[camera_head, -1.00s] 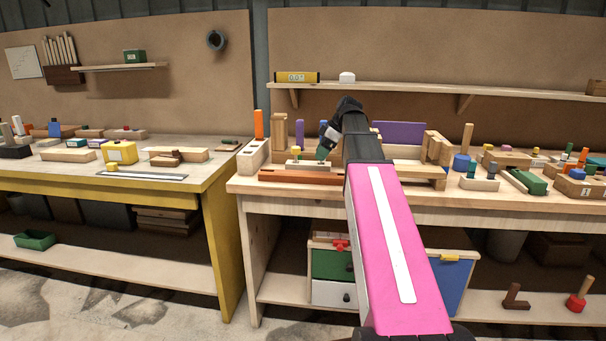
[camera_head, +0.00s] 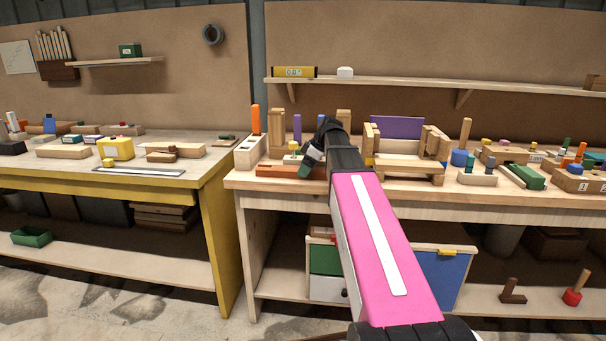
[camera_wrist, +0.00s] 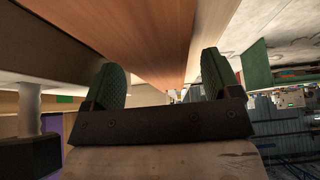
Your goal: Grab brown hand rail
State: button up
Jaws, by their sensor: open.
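The brown hand rail (camera_head: 277,171) is a long reddish-brown bar lying along the front of the right workbench. My dark arm end covers its right part in the head view. In the wrist view the hand rail (camera_wrist: 150,45) runs away from the camera, large and close, across the space between the fingertips. My gripper (camera_head: 308,168) points down at the rail from above. In the wrist view my gripper (camera_wrist: 163,65) is open, with its two green ribbed fingers apart. I cannot tell whether the fingers touch the rail.
A wooden frame with a purple back panel (camera_head: 397,127) stands just right of my gripper. An orange peg (camera_head: 256,120) stands in a pale block to the left. Upright wooden posts stand close behind the rail. The yellow-edged bench (camera_head: 120,182) is farther left.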

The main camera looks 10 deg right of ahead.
jog(key=shift+w+a+f, duration=0.1)
jog(key=shift+a+f, duration=0.1)
jog(key=shift+f, duration=0.2)
jog(key=c, duration=1.2)
jog(key=shift+r, duration=0.15)
